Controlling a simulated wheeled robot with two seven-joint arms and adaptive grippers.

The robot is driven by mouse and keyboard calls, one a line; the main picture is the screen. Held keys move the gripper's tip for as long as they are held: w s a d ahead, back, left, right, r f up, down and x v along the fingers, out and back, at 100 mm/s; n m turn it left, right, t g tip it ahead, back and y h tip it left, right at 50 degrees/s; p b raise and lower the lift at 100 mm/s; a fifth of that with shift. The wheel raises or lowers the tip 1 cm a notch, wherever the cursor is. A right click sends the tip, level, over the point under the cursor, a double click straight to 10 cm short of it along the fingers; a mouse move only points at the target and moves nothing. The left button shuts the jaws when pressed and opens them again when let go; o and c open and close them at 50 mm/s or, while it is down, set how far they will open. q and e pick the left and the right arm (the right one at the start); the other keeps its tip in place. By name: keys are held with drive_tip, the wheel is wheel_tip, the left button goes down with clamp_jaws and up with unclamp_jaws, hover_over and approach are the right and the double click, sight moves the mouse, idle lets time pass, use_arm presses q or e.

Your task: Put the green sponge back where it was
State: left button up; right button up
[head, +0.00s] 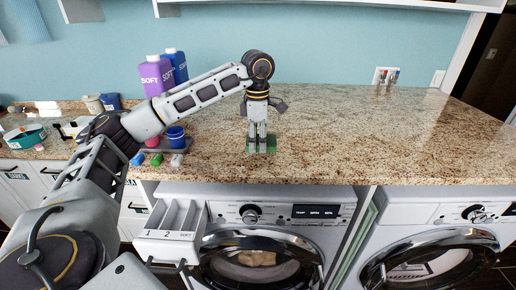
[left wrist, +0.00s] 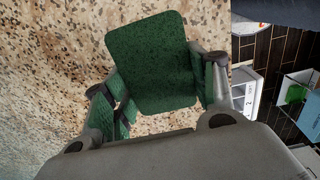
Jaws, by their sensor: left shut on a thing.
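The green sponge (head: 271,146) is low over the granite counter, near its front edge, in the head view. My left gripper (head: 261,143) points down and is shut on it. In the left wrist view the sponge (left wrist: 150,60) is a dark green block between the fingers of the left gripper (left wrist: 160,85). I cannot tell whether the sponge touches the counter. My right gripper is not in view.
A grey tray (head: 182,149) with a blue cup (head: 176,138) and small coloured blocks sits left of the sponge. Purple (head: 156,77) and blue (head: 178,65) SOFT bottles stand behind. A detergent drawer (head: 172,217) is open below. The counter (head: 360,130) to the right is clear.

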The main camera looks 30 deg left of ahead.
sight(258, 148)
use_arm(q)
drive_tip(key=shift+f, duration=1.7)
drive_tip(key=shift+f, duration=0.15)
drive_tip(key=o, duration=0.9)
wheel_tip(258, 148, up, 10)
drive_tip(key=shift+r, duration=0.1)
drive_tip(key=shift+r+p, duration=0.45)
drive_tip(key=shift+r, duration=0.65)
